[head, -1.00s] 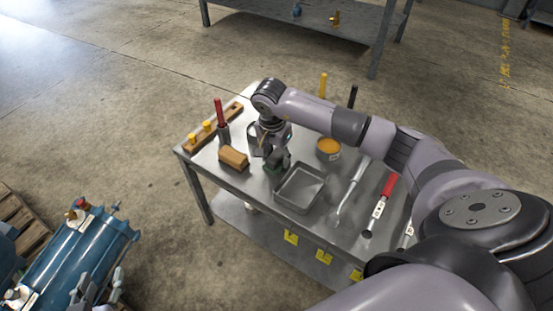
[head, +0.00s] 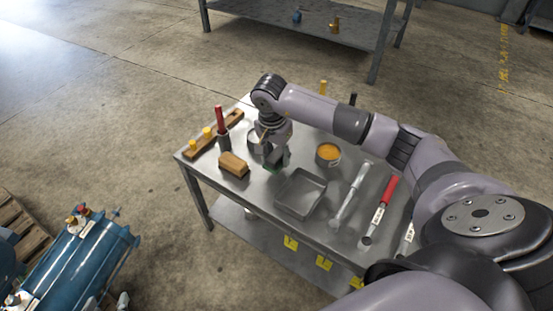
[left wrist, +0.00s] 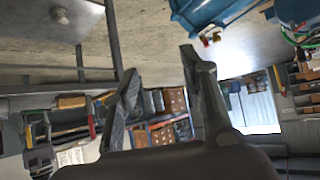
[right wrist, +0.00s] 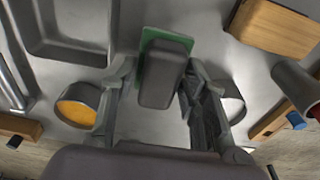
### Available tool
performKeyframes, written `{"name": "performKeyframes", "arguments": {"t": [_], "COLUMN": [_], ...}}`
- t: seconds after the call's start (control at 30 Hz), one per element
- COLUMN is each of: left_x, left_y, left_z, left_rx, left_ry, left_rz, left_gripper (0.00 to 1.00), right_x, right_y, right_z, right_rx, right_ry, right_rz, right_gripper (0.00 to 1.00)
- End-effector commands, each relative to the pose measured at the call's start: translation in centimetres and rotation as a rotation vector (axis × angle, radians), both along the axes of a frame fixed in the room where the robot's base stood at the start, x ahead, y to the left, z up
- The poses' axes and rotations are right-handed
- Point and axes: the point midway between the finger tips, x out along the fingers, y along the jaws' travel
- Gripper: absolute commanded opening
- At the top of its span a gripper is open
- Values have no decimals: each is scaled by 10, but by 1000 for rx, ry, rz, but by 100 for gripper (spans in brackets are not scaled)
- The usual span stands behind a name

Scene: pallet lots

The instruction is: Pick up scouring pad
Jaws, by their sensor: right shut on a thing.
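The scouring pad, a green pad (right wrist: 150,50) with a dark grey block-shaped grip (right wrist: 164,75), is between the fingers of my right gripper (right wrist: 158,78). The fingers are shut on the grey grip. In the head view the right gripper (head: 273,150) points down over the metal table, with the pad (head: 274,162) beneath it, between the brown block and the metal tray. I cannot tell for sure whether the pad is clear of the table top. My left gripper (left wrist: 160,64) is open and empty, away from the table.
The table (head: 235,195) also holds a brown block (head: 234,164), an empty metal tray (head: 322,190), a tin with orange contents (head: 328,153), a red-handled tool (head: 389,190) and a wooden rack (head: 229,121). Blue equipment (head: 85,255) stands at lower left.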

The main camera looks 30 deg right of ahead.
Motion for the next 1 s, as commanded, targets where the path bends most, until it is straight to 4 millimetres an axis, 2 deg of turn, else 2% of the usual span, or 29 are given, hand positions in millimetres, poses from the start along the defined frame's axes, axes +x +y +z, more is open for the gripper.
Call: {"name": "performKeyframes", "arguments": {"t": [0.03, 0.23, 0.43, 0.6, 0.7, 1.0], "left_x": [-9, -62, -113, -110, -110, -109], "left_y": [4, 21, 36, 35, 35, 35], "left_z": [-4, -31, -43, -37, -35, -35], "left_rx": [12, 72, 119, 116, 116, 116], "left_ry": [55, 336, 568, 555, 555, 554], "left_rz": [4, 25, 44, 43, 43, 43], "left_gripper": [40, 40, 40, 40, 40, 40], "right_x": [2, 2, 1, 1, 1, 0], "right_y": [-1, 0, 0, 0, 0, 0], "right_z": [16, 73, 123, 153, 163, 170], "right_rx": [-2, -2, -1, -1, -1, 0], "right_ry": [-6, -6, -5, -4, -1, 0], "right_rz": [0, 1, 0, 0, 0, 0], "right_gripper": [9, 9, 9, 9, 9, 9]}}
